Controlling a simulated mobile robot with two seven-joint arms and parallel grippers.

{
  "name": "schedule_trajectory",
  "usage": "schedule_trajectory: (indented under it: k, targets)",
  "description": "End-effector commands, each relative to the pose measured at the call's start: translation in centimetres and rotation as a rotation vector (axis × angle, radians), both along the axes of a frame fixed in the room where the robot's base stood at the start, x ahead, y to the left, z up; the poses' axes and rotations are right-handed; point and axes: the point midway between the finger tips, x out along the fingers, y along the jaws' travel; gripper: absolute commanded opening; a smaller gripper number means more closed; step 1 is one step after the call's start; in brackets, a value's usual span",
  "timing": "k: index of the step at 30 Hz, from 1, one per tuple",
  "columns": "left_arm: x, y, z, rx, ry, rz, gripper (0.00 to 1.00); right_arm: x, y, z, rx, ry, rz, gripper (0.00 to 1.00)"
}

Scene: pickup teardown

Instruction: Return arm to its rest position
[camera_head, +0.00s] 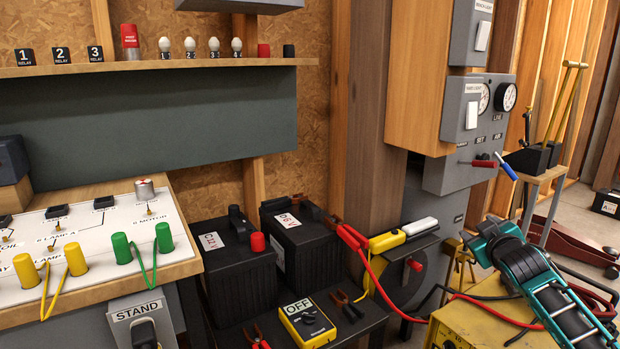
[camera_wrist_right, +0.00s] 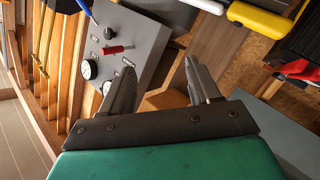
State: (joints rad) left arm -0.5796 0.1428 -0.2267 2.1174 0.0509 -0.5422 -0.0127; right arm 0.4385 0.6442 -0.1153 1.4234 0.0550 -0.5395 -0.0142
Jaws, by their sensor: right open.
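My right arm (camera_head: 540,285), teal and black, reaches in from the lower right of the head view. Its right gripper (camera_wrist_right: 160,75) shows two grey fingers spread apart in the right wrist view, with nothing between them. In the head view the gripper end lies above the yellow box, in front of the grey gauge panel's lower right; its fingers are hard to make out there. The right wrist view is turned on its side and shows the gauge panel (camera_wrist_right: 130,45) beyond the fingers. My left gripper is not in view.
A yellow box (camera_head: 460,325) with red and black cables is below my right arm. Two black batteries (camera_head: 240,275) and a yellow meter (camera_head: 306,320) stand on a low dark bench. A small stand (camera_head: 535,160) is behind the arm. The labelled board (camera_head: 85,225) is at left.

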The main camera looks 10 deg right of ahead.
Motion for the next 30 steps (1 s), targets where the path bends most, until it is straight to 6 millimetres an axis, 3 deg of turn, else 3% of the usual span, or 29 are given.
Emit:
schedule_trajectory:
  k: [1,5,8,12,15,21,25,27,30]
  targets:
    - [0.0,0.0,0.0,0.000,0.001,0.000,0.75,-0.8,2.2,-2.4,0.017,0.026,0.033,0.62]
    - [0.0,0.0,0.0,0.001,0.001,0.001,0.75,-3.4,7.9,-8.1,0.071,0.094,0.117,0.62]
    - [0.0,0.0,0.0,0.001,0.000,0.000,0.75,-6.7,13.0,-12.6,0.134,0.152,0.184,0.62]
    - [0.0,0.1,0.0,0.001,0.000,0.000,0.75,-12.9,20.1,-17.7,0.249,0.230,0.265,0.62]
    - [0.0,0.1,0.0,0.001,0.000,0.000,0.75,-17.8,24.5,-20.0,0.342,0.279,0.304,0.62]
    - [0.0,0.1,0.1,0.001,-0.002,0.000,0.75,-25.5,30.3,-21.3,0.502,0.343,0.330,0.62]
    - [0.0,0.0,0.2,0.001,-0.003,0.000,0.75,-29.4,32.7,-21.1,0.591,0.371,0.323,0.62]
    - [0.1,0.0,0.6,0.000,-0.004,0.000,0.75,-31.1,33.5,-20.5,0.630,0.381,0.314,0.62]
    - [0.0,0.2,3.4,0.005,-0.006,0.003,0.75,-30.6,32.8,-18.1,0.610,0.374,0.309,0.62]
